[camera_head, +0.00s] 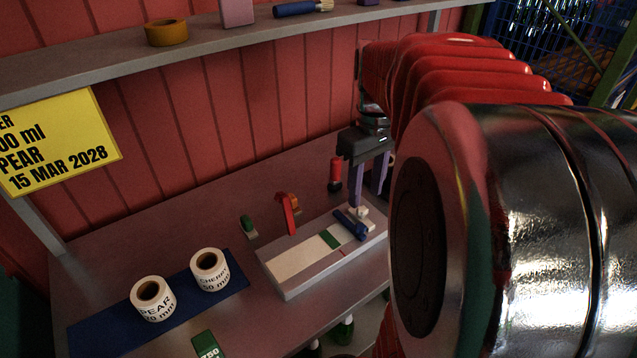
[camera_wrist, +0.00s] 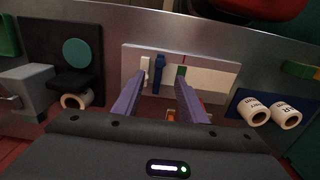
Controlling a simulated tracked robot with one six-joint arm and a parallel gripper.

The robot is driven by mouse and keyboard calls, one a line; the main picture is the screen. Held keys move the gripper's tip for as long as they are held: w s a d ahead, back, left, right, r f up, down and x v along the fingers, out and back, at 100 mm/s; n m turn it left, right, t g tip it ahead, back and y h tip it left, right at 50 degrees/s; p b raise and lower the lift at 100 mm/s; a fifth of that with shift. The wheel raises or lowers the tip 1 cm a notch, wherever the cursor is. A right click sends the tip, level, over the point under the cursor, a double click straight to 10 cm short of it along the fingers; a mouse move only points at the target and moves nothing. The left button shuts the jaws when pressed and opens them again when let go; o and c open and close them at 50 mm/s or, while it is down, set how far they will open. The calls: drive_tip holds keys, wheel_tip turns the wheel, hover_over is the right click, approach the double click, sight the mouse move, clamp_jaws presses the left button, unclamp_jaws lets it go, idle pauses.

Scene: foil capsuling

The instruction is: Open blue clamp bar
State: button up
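The blue clamp bar (camera_head: 349,225) lies across the right part of a pale flat fixture (camera_head: 292,267), beside a small white block (camera_head: 362,213). In the wrist view the bar (camera_wrist: 160,70) appears between my fingertips, with the white block (camera_wrist: 145,67) close to its left. My gripper (camera_head: 369,198) points down above that end of the fixture. Its purple fingers are spread apart with nothing between them, also in the wrist view (camera_wrist: 161,82). I cannot tell the exact gap between the fingertips and the bar.
A green strip (camera_head: 330,239) lies on the fixture left of the bar. A red curved piece (camera_head: 287,214) stands behind the fixture. Two label rolls (camera_head: 152,299) (camera_head: 210,269) stand on a blue mat (camera_head: 105,336) at left. A shelf (camera_head: 100,72) runs above. My arm hides the right side.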

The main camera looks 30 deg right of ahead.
sight(361, 226)
wheel_tip(361, 226, down, 10)
drive_tip(key=shift+r, duration=0.2)
drive_tip(key=shift+c, duration=0.5)
clamp_jaws()
idle(0.4)
